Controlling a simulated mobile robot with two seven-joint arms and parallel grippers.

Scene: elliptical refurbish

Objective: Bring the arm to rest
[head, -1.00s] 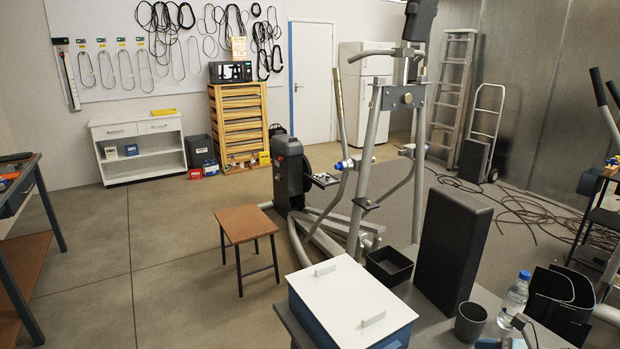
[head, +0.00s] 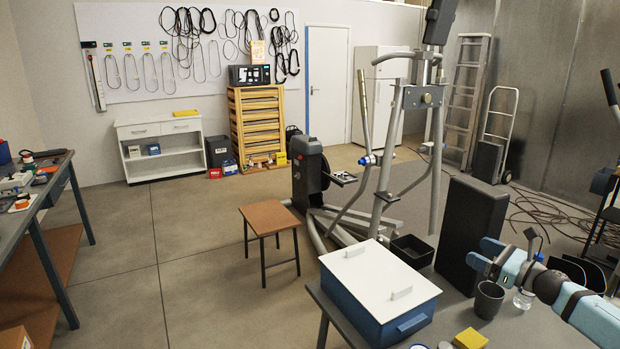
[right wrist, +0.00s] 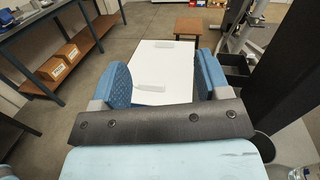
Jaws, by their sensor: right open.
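My right gripper (head: 482,254) is at the right of the head view, on a light blue arm that reaches in from the right edge over the grey table (head: 462,308). Its fingers are apart with nothing between them, close to the black upright panel (head: 470,230). In the right wrist view the two blue finger pads (right wrist: 163,80) frame the white lid of a blue box (right wrist: 160,65), which lies beyond them. The same blue box (head: 375,300) stands shut on the table in the head view. My left gripper is not in view.
A dark cup (head: 488,300) and a partly hidden bottle (head: 523,298) stand below the right arm. A black tray (head: 411,250), a yellow block (head: 470,339) and an elliptical machine (head: 385,170) are nearby. A wooden stool (head: 269,219) stands on open floor to the left.

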